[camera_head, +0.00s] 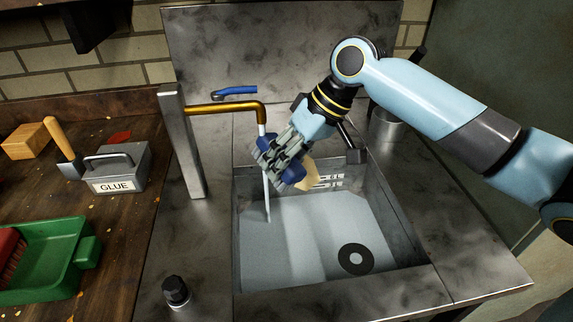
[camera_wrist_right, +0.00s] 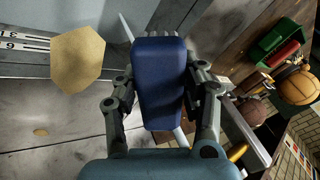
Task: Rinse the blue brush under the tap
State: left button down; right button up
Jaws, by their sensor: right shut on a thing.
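The blue brush (camera_wrist_right: 160,82) is held between the two fingers of my right gripper (camera_head: 281,163). Its blue back faces the wrist camera, and blue ends also show at the gripper in the head view (camera_head: 293,173). The brass tap (camera_head: 225,108) has its white-tipped spout just left of the gripper. A thin stream of water (camera_head: 267,195) falls from it into the sink (camera_head: 310,235). The brush is close beside the stream; whether water touches the bristles is hidden. My left gripper is out of view.
A steel post (camera_head: 185,145) stands left of the tap. A tan piece (camera_head: 310,174) shows behind the gripper, near a marked scale. A grey GLUE box (camera_head: 118,168) and green tray (camera_head: 45,275) sit on the left bench. A round drain (camera_head: 356,258) lies in the sink.

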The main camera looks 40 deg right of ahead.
dwell(0.5)
jog(key=shift+s+a+r+p, duration=0.1)
jog(key=shift+s+a+p, duration=0.25)
jog(key=shift+s+p, duration=0.25)
jog(key=shift+s+a+r+p, duration=0.1)
jog(key=shift+s+a+p, duration=0.2)
jog(key=shift+s+p, duration=0.25)
jog(key=shift+s+a+f+p, duration=0.1)
jog(key=shift+s+a+p, duration=0.4)
jog(key=shift+s, duration=0.3)
jog(key=shift+s+a+p, duration=0.35)
jog(key=shift+s+p, duration=0.1)
jog(key=shift+s, duration=0.3)
jog(key=shift+s+a+f+p, duration=0.1)
jog(key=shift+s+a+p, duration=0.4)
jog(key=shift+s, duration=0.3)
jog(key=shift+d, duration=0.1)
jog(key=s+a+r+p, duration=0.2)
jog(key=s+r+p, duration=0.2)
jog(key=p, duration=0.2)
jog(key=shift+s+a+p, duration=0.2)
jog(key=shift+a+p, duration=0.05)
jog(key=shift+p, duration=0.15)
